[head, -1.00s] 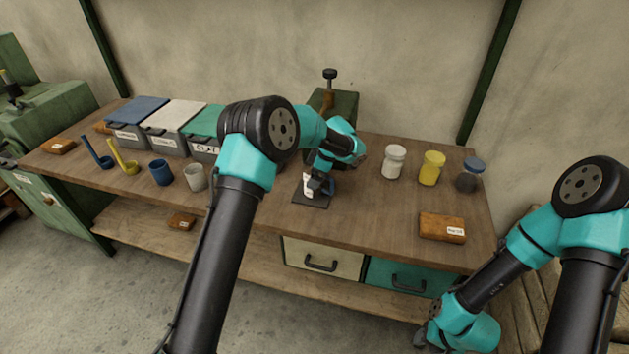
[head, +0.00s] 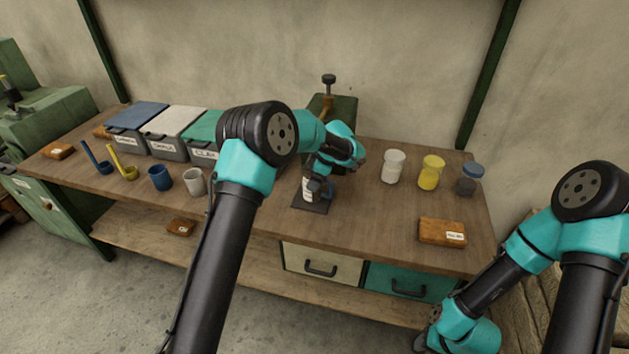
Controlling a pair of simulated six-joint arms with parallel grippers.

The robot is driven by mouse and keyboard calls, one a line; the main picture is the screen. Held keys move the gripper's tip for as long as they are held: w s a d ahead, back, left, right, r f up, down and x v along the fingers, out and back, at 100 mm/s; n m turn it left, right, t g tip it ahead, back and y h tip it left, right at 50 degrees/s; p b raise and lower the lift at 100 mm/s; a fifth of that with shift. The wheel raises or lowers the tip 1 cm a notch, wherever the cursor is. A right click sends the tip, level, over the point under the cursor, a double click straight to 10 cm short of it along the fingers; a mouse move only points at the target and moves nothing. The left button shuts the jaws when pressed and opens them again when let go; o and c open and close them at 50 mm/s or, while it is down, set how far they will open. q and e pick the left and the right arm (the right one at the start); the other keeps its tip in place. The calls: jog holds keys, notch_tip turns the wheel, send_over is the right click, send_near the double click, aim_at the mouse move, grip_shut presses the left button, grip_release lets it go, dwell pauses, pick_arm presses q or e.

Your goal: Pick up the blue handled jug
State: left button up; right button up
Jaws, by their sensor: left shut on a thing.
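My left gripper (head: 317,186) reaches down over a small dark mat (head: 312,206) near the middle of the bench and is shut on a jug. The jug is mostly hidden behind my gripper and wrist. A pale, labelled part of it (head: 306,187) shows left of the fingers, and a bluish part shows right of them. I cannot tell whether it touches the mat. My right arm is folded at the lower right, and its gripper is not visible.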

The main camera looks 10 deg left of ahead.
pick_arm(q)
jog(key=w+d+r, duration=0.1)
jog(key=d, duration=1.7)
jog(key=shift+w, duration=0.3)
jog(key=shift+s, duration=0.1)
